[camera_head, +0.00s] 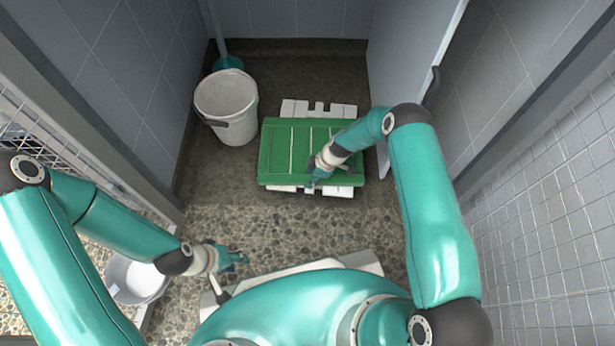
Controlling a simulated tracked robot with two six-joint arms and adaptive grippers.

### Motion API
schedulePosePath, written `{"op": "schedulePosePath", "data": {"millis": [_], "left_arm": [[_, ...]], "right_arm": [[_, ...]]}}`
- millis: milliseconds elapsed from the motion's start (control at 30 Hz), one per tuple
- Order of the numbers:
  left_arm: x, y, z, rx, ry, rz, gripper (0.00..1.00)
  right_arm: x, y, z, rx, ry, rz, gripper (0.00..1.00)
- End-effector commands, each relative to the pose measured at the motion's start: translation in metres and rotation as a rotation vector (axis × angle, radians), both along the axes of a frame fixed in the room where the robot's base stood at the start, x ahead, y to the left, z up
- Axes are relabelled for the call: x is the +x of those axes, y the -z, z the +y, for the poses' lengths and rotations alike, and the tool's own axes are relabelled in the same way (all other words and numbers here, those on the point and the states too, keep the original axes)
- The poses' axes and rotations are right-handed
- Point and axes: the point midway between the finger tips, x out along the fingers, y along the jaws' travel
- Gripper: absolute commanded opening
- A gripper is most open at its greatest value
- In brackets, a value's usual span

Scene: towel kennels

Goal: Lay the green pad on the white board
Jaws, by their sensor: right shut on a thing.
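The green pad (280,154) is a flat rectangle with pale lines across it. It lies over the white board (342,109), whose edges show behind and in front of it. From this view I cannot tell whether the pad rests fully on the board or is held just above it. My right gripper (316,182) is shut on the pad near its front edge, right of the middle. My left gripper (240,258) is away from the pad, low at the left over the pebbled floor; its fingers are too small to read.
A white bucket (226,100) stands left of the pad, near the left wall. A teal-headed pole tool (228,62) leans behind it. A pale door (410,50) is at the right. A grey bowl (134,280) sits at the lower left. Pebbled floor in front is partly clear.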

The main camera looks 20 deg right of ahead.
Motion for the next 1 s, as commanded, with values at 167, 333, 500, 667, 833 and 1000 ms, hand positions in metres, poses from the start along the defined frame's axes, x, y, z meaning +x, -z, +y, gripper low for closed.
{"op": "schedulePosePath", "data": {"millis": [167,333,500,667,833,1000], "left_arm": [[0.0,0.0,0.0,0.0,0.0,-0.001,0.38],[0.0,0.006,0.0,0.0,0.0,-0.001,0.38],[0.0,0.011,0.0,0.0,0.0,-0.001,0.38],[0.0,0.014,0.0,0.0,0.0,0.0,0.38],[0.0,0.013,0.0,0.0,0.0,0.0,0.38],[0.0,0.013,0.0,0.0,0.0,-0.001,0.38]], "right_arm": [[0.001,-0.001,0.0,-0.001,-0.001,-0.003,0.0],[0.001,0.003,0.0,-0.001,-0.001,-0.003,0.0],[0.001,0.007,0.0,-0.001,-0.001,-0.003,0.0],[0.001,0.009,0.0,-0.001,0.0,-0.002,0.38],[0.001,0.008,0.0,0.0,-0.001,-0.001,0.6],[0.0,0.009,0.0,0.0,-0.001,-0.001,0.6]]}}
